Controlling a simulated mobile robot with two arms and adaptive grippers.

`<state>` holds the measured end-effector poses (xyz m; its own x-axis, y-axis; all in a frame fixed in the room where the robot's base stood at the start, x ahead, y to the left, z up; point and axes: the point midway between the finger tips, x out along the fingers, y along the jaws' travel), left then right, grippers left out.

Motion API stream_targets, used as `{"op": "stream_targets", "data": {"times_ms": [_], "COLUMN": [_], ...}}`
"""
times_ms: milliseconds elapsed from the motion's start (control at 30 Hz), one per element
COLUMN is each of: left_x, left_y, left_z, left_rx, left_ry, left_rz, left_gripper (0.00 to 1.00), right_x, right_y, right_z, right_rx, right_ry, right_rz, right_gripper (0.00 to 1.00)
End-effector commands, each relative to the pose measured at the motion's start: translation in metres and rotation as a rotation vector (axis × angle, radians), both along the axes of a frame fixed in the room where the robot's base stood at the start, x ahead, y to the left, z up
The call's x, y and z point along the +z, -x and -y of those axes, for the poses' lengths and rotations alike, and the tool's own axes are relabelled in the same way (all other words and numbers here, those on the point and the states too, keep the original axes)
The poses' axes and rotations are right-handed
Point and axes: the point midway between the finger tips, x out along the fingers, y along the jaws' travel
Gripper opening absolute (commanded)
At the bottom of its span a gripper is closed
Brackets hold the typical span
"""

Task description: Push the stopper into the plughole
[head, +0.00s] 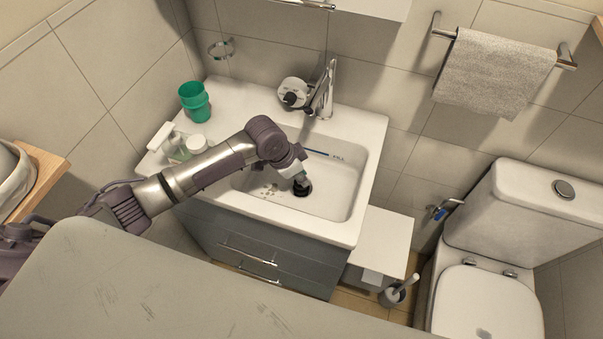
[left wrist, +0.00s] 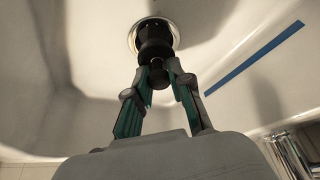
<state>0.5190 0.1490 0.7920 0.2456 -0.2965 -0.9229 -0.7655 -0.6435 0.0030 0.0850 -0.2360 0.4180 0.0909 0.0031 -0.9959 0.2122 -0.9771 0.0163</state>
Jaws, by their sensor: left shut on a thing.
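The black stopper (left wrist: 155,40) is between the fingertips of my left gripper (left wrist: 159,78) in the left wrist view, with the jaws shut on its knob. The stopper is at the plughole (left wrist: 133,36), whose metal ring shows around and beside it. I cannot tell how deep the stopper sits. In the head view my left gripper (head: 300,183) reaches down into the white sink basin (head: 345,190), over the dark stopper and plughole (head: 302,188). My right gripper is not in view.
A chrome tap (head: 326,90) stands at the sink's back. A blue strip (left wrist: 254,58) lies on the basin wall. A toilet (head: 490,255) is at the right.

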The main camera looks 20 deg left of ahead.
Motion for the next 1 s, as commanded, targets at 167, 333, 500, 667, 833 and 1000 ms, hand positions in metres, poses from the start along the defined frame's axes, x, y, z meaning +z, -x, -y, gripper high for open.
{"op": "stream_targets", "data": {"times_ms": [167,333,500,667,833,1000], "left_x": [0.0,0.0,-0.003,-0.009,-0.016,-0.021], "left_y": [0.0,0.0,0.0,0.0,0.0,0.0], "left_z": [0.0,0.0,0.0,0.0,0.0,0.0], "left_rx": [0.0,-0.001,0.0,0.0,-0.001,-0.001], "left_ry": [0.0,0.0,0.0,0.0,0.0,-0.001], "left_rz": [0.0,0.0,0.0,0.0,0.0,0.0], "left_gripper": [0.0,0.0,0.0,0.0,0.0,0.0], "right_x": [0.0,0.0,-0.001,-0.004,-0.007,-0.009], "right_y": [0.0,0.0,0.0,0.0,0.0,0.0], "right_z": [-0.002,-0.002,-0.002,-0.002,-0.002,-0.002], "right_rx": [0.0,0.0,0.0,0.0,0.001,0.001], "right_ry": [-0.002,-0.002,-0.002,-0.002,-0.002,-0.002], "right_rz": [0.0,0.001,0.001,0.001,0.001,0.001], "right_gripper": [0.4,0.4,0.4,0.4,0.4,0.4]}}
